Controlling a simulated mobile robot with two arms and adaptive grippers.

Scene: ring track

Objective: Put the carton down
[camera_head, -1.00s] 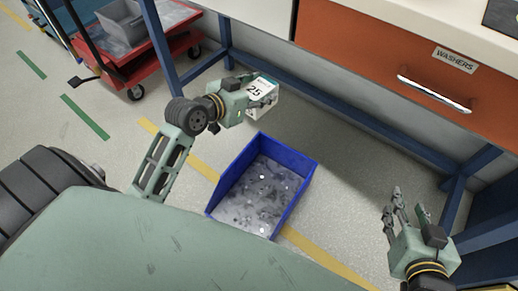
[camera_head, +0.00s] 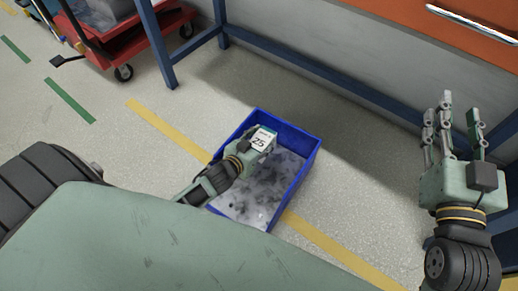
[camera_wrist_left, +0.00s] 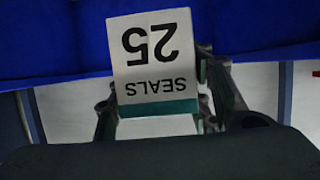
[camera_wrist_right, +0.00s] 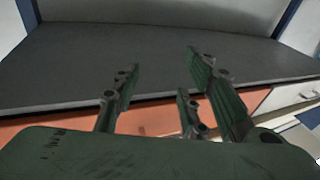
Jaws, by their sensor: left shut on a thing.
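The carton (camera_head: 263,138) is a small white box with a teal band, marked 25. In the left wrist view the carton (camera_wrist_left: 152,60) reads "SEALS 25" upside down, between the fingers. My left gripper (camera_head: 255,144) is shut on it, over the far part of the blue bin (camera_head: 308,165). I cannot tell whether the carton touches the bin. My right gripper (camera_head: 458,125) is empty, its fingers spread, at the right. The right wrist view shows the open right gripper (camera_wrist_right: 160,95) with nothing between its fingers.
The blue bin stands on the grey floor over a yellow line (camera_head: 165,130). A bench with blue legs (camera_head: 160,45) and an orange drawer (camera_head: 470,20) stands behind. A red cart (camera_head: 120,45) is at the upper left. Floor left of the bin is clear.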

